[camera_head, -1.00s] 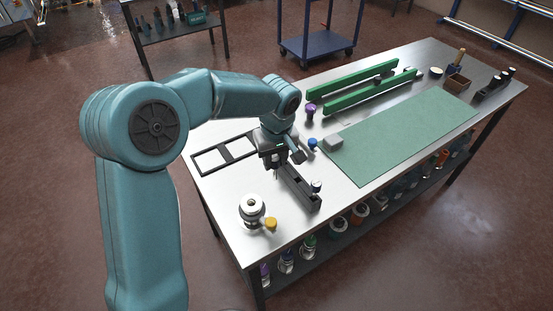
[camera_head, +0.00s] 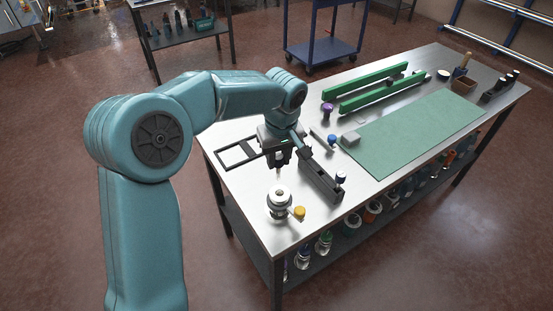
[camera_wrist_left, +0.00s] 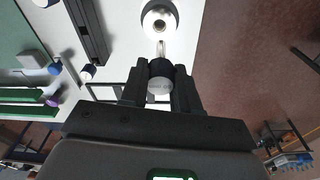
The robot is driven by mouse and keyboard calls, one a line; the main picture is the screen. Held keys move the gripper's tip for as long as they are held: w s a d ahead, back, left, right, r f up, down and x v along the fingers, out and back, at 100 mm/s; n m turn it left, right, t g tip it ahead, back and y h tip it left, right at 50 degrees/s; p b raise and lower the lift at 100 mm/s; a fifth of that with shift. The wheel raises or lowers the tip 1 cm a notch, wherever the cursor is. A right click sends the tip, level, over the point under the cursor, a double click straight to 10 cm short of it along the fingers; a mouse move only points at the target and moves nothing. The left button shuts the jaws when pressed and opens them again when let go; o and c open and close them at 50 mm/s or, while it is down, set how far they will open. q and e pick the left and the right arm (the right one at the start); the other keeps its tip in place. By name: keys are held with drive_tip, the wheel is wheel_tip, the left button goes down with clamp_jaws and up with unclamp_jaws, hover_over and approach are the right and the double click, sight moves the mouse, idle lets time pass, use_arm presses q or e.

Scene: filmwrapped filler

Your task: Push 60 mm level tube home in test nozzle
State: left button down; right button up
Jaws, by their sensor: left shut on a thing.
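My left gripper (camera_head: 278,164) is over the steel bench, a little beyond the test nozzle. In the left wrist view its fingers (camera_wrist_left: 160,88) are shut on a black-capped piece with a pale end. A thin pale tube (camera_wrist_left: 161,48) shows beyond the cap, toward the nozzle; I take this piece as the level tube. The test nozzle (camera_head: 280,196), a round silver fitting, stands upright on the bench and also shows in the left wrist view (camera_wrist_left: 159,19). Whether the tube touches the nozzle cannot be told. My right gripper is not in view.
A long dark rack (camera_head: 322,181) lies right of the nozzle, with a blue-capped piece (camera_head: 341,178) beside it. A black frame (camera_head: 238,153) lies left. A green mat (camera_head: 415,137) and green rails are farther back.

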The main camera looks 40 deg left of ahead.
use_arm(q)
drive_tip(key=shift+d+r, duration=0.1)
drive_tip(key=shift+d, duration=0.25)
drive_tip(key=shift+w+a+f, duration=0.15)
drive_tip(key=shift+a+f, duration=0.05)
drive_tip(key=shift+a, duration=0.1)
drive_tip(key=shift+d+f+b, duration=0.2)
drive_tip(key=shift+f+b, duration=0.1)
drive_tip(key=shift+b, duration=0.2)
drive_tip(key=shift+f, duration=0.3)
drive_tip(key=shift+a+f+b, duration=0.15)
drive_tip(key=shift+f+b, duration=0.6)
drive_tip(key=shift+b, duration=0.05)
drive_tip(key=shift+f+b, duration=0.8)
drive_tip(key=shift+f, duration=0.05)
drive_tip(key=shift+f+b, duration=0.45)
drive_tip(key=shift+f, duration=0.1)
drive_tip(key=shift+r, duration=0.1)
